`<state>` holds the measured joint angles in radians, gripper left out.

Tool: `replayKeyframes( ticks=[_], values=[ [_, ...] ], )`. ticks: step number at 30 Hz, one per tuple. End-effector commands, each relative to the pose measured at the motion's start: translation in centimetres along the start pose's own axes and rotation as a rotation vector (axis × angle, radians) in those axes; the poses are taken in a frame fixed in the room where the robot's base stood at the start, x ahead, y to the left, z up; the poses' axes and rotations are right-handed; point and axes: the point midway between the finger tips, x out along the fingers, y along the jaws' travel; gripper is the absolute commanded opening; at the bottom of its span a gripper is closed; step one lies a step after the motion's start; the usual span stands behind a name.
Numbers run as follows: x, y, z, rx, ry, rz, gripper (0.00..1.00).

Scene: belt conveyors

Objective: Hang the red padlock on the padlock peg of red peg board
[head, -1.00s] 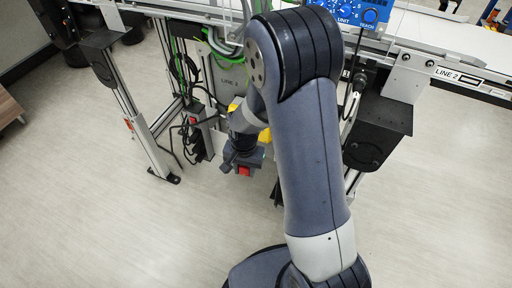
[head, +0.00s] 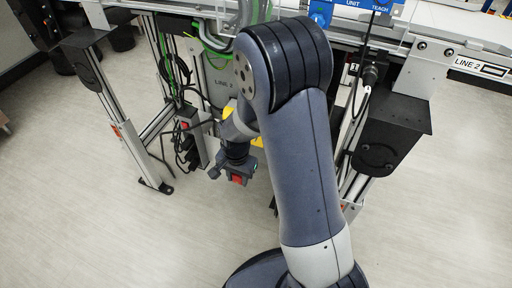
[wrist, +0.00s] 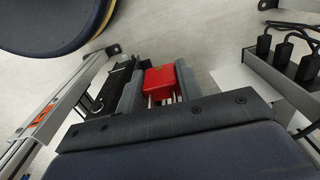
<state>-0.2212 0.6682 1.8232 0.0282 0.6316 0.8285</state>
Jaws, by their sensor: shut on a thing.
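The red padlock (wrist: 160,80) is held between the two fingers of my gripper (wrist: 158,88) in the wrist view. Its red body faces away from the palm, and pale bars show between it and the palm. In the head view my gripper (head: 237,172) hangs low in front of the conveyor frame, and the red padlock (head: 237,180) shows as a small red patch at its end. The gripper is shut on the padlock, clear of the floor. I cannot make out the red peg board or its padlock peg in either view.
The LINE 2 conveyor (head: 425,45) runs across the top. An aluminium leg (head: 128,130) stands left of my gripper, and a black box (head: 392,135) hangs at right. A power strip (head: 192,138) with black cables is close behind. Open floor (head: 100,235) lies in front.

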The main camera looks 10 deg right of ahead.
Motion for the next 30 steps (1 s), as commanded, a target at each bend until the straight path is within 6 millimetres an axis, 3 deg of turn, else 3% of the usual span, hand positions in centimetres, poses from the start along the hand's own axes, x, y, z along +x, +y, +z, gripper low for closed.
replayKeyframes(
  ticks=[6,12,19,23,30],
  values=[
    [0.2,0.0,-6.2,0.007,0.002,-0.002,0.1],
    [0.1,0.0,-10.1,0.003,0.001,-0.001,0.1],
    [0.1,0.0,-11.8,0.002,0.0,0.0,0.1],
    [0.2,0.0,-14.3,0.003,0.002,-0.001,0.1],
    [0.9,0.0,-14.8,0.001,0.0,0.0,0.1]
  ],
)
